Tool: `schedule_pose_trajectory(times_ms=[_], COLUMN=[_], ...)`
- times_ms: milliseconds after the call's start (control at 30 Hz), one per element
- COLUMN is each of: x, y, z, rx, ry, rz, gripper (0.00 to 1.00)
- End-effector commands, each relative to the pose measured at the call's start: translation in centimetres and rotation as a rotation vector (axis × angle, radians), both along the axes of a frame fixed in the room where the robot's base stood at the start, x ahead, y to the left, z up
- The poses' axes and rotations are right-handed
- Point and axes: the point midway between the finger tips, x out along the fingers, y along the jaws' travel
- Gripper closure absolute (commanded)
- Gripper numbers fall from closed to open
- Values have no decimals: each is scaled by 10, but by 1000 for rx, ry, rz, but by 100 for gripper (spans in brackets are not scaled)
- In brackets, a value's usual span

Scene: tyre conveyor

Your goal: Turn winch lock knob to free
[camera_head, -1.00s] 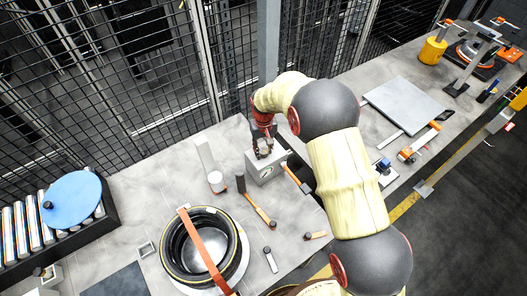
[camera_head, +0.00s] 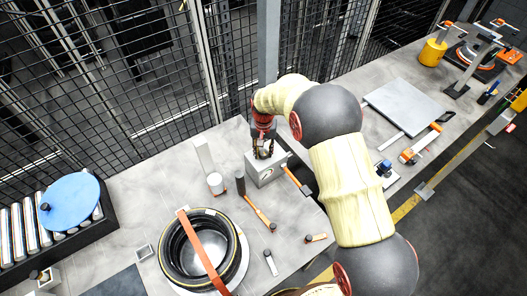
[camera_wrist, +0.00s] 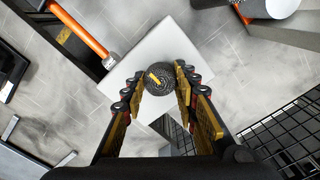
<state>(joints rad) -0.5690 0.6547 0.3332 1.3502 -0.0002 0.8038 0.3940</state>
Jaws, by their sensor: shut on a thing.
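The winch lock knob (camera_wrist: 161,77) is a round, dark grey, knurled knob with a yellow pointer mark on its top. It sits on a pale grey box (camera_head: 266,170), which also shows under the knob in the wrist view (camera_wrist: 118,95). My gripper (camera_head: 263,153) comes down from above the box. In the wrist view my gripper's two fingers (camera_wrist: 160,80) close on opposite sides of the knob. The yellow mark runs slantwise between the fingers. In the head view the knob is mostly hidden by the fingers.
A tyre with an orange strap (camera_head: 202,250) lies front left. A mesh fence (camera_head: 100,70) closes the back.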

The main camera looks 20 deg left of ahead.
Motion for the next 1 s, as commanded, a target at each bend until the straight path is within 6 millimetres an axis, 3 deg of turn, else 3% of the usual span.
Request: schedule_pose_trajectory(times_ms=[200,233,533,833,1000], x=[1,1,0,0,1], y=[1,1,0,0,1], z=[1,1,0,1,17], rx=[2,2,1,0,2], ry=[-3,-3,-1,-1,-3], rz=[0,0,1,1,1], gripper=[96,69,52,52,52])
